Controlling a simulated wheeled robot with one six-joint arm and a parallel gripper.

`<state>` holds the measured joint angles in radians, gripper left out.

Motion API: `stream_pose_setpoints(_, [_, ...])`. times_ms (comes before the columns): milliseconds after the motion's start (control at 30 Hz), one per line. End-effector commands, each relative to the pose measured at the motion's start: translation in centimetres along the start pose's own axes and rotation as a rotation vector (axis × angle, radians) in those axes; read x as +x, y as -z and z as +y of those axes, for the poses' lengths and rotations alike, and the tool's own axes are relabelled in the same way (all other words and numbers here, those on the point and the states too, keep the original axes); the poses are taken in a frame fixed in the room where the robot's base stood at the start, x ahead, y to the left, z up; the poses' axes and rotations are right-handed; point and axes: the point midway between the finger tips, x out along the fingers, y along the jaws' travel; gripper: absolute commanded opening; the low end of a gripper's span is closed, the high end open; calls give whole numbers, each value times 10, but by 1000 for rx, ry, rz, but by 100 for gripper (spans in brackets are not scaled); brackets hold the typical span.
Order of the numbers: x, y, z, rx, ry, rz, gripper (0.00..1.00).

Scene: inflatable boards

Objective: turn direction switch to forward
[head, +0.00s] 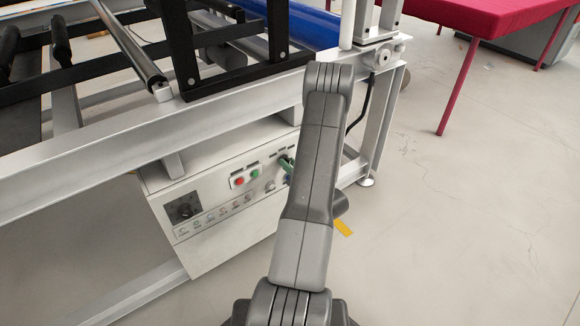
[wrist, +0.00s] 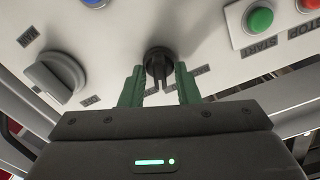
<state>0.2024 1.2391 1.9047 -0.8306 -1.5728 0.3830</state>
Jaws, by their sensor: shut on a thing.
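The direction switch (wrist: 157,60) is a small black knob on the white panel, at the centre of the wrist view. Small labels sit on both sides of it, too blurred to read surely. My gripper (wrist: 159,77) has green fingers on either side of the switch and is shut on it. The exact contact and the switch's pointing direction are hard to make out. In the head view a green finger of my gripper (head: 287,163) shows at the control box (head: 225,225); my arm hides the rest of the gripper and the switch.
Near the switch are a green START button (wrist: 259,20), a red STOP button (wrist: 309,3), a blue button or lamp (wrist: 95,2) and a grey rotary knob (wrist: 57,77). The metal frame (head: 110,145) runs above the box.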

Motion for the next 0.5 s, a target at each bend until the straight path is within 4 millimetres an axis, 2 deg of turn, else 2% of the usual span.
stream_pose_setpoints(200, [0, -1, 1, 175, -1, -2, 6])
stream_pose_setpoints(500, [0, -1, 1, 347, -1, -2, 6])
